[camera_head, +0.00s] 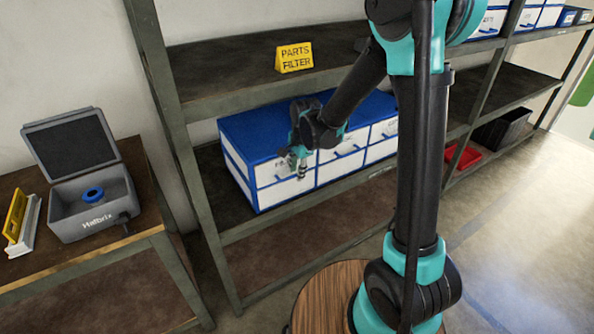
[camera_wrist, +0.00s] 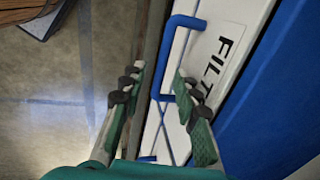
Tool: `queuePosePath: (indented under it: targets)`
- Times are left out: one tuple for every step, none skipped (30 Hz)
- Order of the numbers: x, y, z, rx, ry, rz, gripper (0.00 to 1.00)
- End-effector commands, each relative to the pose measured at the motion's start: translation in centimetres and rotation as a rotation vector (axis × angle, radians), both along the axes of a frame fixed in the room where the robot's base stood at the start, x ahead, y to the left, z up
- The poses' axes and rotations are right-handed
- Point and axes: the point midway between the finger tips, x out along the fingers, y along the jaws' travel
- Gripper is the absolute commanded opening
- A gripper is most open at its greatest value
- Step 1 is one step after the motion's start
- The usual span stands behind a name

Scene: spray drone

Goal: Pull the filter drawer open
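The filter drawer (camera_wrist: 228,22) is white, with a black label that starts "FILT"; my right finger hides the rest. Its blue bar handle (camera_wrist: 167,50) runs between and just beyond my fingertips in the wrist view. In the head view, the drawer (camera_head: 268,176) is at the upper left front of a blue-topped drawer cabinet (camera_head: 250,129) on the middle shelf, partly covered by my gripper. The drawer looks closed. My gripper (camera_wrist: 158,77) is open, one finger on each side of the handle's line; it also shows at the drawer front in the head view (camera_head: 301,172). Contact is not clear.
A yellow "PARTS FILTER" sign (camera_head: 294,58) stands on the shelf above. Metal shelf posts (camera_head: 172,110) flank the cabinet. At left, a table holds an open grey case (camera_head: 92,205). A red tray (camera_head: 463,157) and a black bin (camera_head: 502,130) sit to the right.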

Motion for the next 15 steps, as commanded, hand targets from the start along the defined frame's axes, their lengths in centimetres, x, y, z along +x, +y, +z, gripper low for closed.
queuePosePath:
  targets:
    - [0.0, 0.0, 0.01, 0.0, 0.0, 0.0, 0.31]
    - [0.0, 0.0, 0.01, 0.0, 0.0, 0.0, 0.27]
    - [0.0, 0.0, 0.02, 0.0, 0.0, 0.0, 0.22]
    - [0.0, 0.0, 0.02, 0.0, 0.0, 0.0, 0.18]
    - [0.0, 0.0, 0.02, 0.0, 0.0, 0.0, 0.15]
    - [0.0, 0.0, 0.02, 0.0, 0.0, 0.0, 0.1]
    - [0.0, 0.0, 0.02, 0.0, 0.0, 0.0, 0.06]
    - [0.0, 0.0, 0.02, 0.0, 0.0, 0.0, 0.02]
    - [0.0, 0.0, 0.03, 0.0, 0.0, 0.0, 0.0]
    - [0.0, 0.0, 0.03, 0.0, 0.0, 0.0, 0.0]
    - [0.0, 0.0, 0.03, 0.0, 0.0, 0.0, 0.0]
    - [0.0, 0.0, 0.03, 0.0, 0.0, 0.0, 0.0]
    - [0.0, 0.0, 0.03, 0.0, 0.0, 0.0, 0.0]
    - [0.0, 0.0, 0.03, 0.0, 0.0, 0.0, 0.0]
    - [0.0, 0.0, 0.03, 0.0, 0.0, 0.0, 0.0]
